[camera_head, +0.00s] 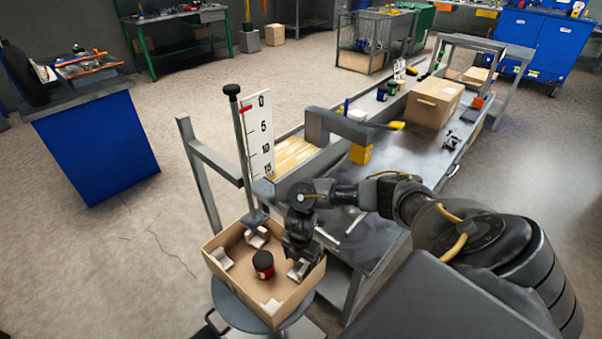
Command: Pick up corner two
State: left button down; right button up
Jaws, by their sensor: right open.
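An open cardboard box (240,297) sits on a round grey stand at the bottom middle. Pale corner pieces stand in its corners: one at the left (222,258), one at the back (257,236), one at the right (299,269) and one at the front (272,306). No number shows on them, so I cannot tell which is corner two. My right gripper (298,257) points down, open, over the right side of the box, just above the right corner piece. It partly hides that piece, and contact cannot be made out. My left gripper is out of view.
A red and black jar (263,264) stands inside the box, left of my gripper. A post with a white scale (258,135) rises behind the box. A grey conveyor bench (400,150) carries a closed carton (434,102). A blue cabinet (95,150) stands at the left, with open floor between.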

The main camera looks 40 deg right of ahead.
notch_tip(320, 180, down, 2)
jog(key=shift+f, duration=0.1)
jog(key=c, duration=1.1)
